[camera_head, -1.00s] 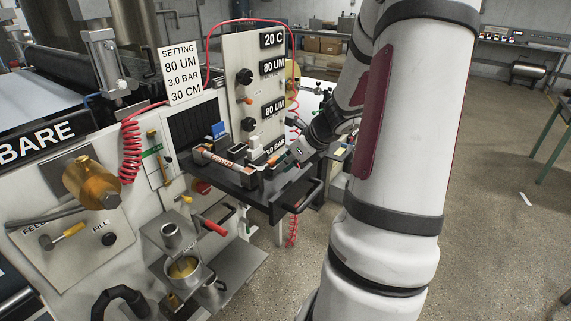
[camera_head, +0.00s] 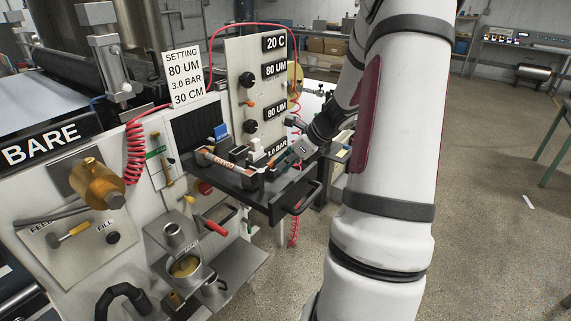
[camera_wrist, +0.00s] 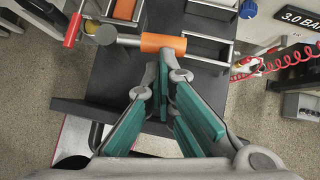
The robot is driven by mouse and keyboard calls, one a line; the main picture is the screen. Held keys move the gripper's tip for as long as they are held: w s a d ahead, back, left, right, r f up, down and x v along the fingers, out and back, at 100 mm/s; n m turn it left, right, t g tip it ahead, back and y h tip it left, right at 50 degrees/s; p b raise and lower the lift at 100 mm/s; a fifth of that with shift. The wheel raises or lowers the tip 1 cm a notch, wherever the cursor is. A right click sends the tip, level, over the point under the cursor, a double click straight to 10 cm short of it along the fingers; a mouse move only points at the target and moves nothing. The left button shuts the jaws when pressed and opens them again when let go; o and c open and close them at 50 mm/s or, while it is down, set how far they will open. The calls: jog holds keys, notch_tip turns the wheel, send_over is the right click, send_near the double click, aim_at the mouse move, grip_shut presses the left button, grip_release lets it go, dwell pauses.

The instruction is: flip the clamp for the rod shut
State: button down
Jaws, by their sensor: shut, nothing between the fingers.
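An orange sleeve (camera_wrist: 163,43) on a grey bar lies across the dark tray in the wrist view, just ahead of my fingertips. The bar runs left to a round grey end (camera_wrist: 106,34). It looks like the clamp's lever, but whether the clamp is open or shut I cannot tell. In the head view the rod with an orange label (camera_head: 215,160) lies along the tray (camera_head: 250,200). My gripper (camera_wrist: 160,75) is shut and empty, its fingertips close to the orange sleeve; contact is unclear. In the head view my gripper (camera_head: 286,157) is at the tray's right part.
The upright gauge panel (camera_head: 240,80) stands behind the tray. A red coiled hose (camera_wrist: 290,58) hangs at the right in the wrist view. A red handle (camera_wrist: 72,30) shows at the upper left. A black tray handle (camera_head: 303,198) sticks out in front. Open floor lies to the right.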

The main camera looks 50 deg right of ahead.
aim_at(251, 167)
jog(key=n, duration=0.1)
jog(key=w+n+y, duration=0.1)
jog(key=w+n+g+y, duration=0.1)
jog(key=shift+w+d+n, duration=0.2)
jog(key=shift+d+n, duration=0.05)
jog(key=shift+n, duration=0.15)
jog(key=w+n+g+y, duration=0.1)
jog(key=w+n+y+b, duration=0.1)
jog(key=n, duration=0.1)
jog(key=shift+w+f+n+g, duration=0.15)
jog(key=shift+n+g, duration=0.15)
jog(key=shift+g, duration=0.1)
jog(key=n+b, duration=0.1)
jog(key=w+n+g+y+b, duration=0.1)
jog(key=shift+w+a+n+g, duration=0.3)
jog(key=shift+n, duration=0.1)
jog(key=shift+w+a+n+g+y+b, duration=0.35)
jog(key=shift+w+n+g+b, duration=0.25)
jog(key=shift+n+g+b, duration=0.45)
jog(key=shift+w+a+n, duration=0.1)
jog(key=shift+a+n, duration=0.1)
jog(key=shift+n, duration=0.15)
jog(key=shift+w+a, duration=0.4)
jog(key=shift+a, duration=0.1)
jog(key=shift+r, duration=0.2)
